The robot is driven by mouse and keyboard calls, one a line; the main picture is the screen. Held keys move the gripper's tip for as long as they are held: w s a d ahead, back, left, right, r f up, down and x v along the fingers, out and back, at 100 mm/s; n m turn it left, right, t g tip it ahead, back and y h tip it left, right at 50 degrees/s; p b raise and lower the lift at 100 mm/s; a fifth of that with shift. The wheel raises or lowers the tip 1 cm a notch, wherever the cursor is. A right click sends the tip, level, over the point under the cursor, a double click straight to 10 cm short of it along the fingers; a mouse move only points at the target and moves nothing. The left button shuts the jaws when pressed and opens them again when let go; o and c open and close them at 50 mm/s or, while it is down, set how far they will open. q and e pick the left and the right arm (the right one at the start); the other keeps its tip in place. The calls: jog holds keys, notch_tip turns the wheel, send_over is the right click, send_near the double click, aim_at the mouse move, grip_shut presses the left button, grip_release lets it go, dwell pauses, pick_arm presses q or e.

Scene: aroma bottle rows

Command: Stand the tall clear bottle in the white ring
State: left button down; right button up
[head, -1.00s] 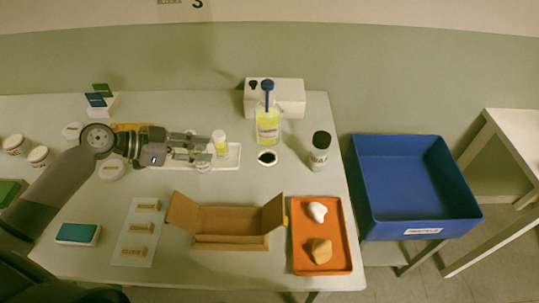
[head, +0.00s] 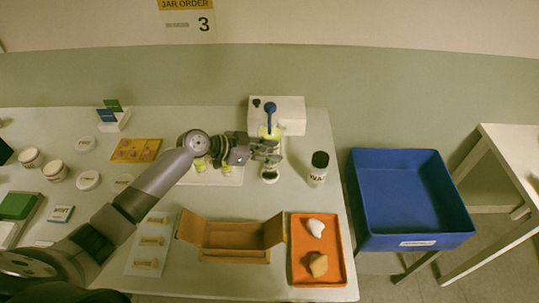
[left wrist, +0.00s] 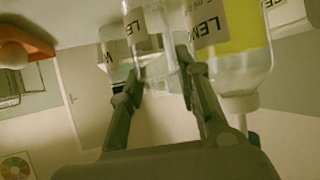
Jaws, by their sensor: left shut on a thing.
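My left gripper (head: 274,153) is shut on the tall clear bottle (head: 269,170), near the back right of the table. In the left wrist view, which is upside down, the bottle (left wrist: 150,45) with a pale label shows between the two fingers (left wrist: 160,95). The white ring (head: 270,180), with a dark middle, lies under the bottle and is mostly hidden by it. I cannot tell whether the bottle's base touches it. My right gripper is not in view.
Left is a white tray (head: 225,178) with yellow bottles. In front are an open cardboard box (head: 232,240) and an orange tray (head: 325,272); a blue bin (head: 410,225) is beyond.

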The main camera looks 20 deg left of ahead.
pick_arm(q)
notch_tip(320, 180, down, 2)
jog(key=shift+f+p, duration=0.15)
jog(key=shift+p, duration=0.2)
jog(key=shift+f, duration=0.25)
jog(key=shift+f+b, duration=0.2)
jog(key=shift+b, duration=0.1)
jog(key=c, duration=1.5)
grip_release()
jog(key=shift+a, duration=0.1)
jog(key=shift+o, duration=0.2)
jog(key=shift+r, duration=0.15)
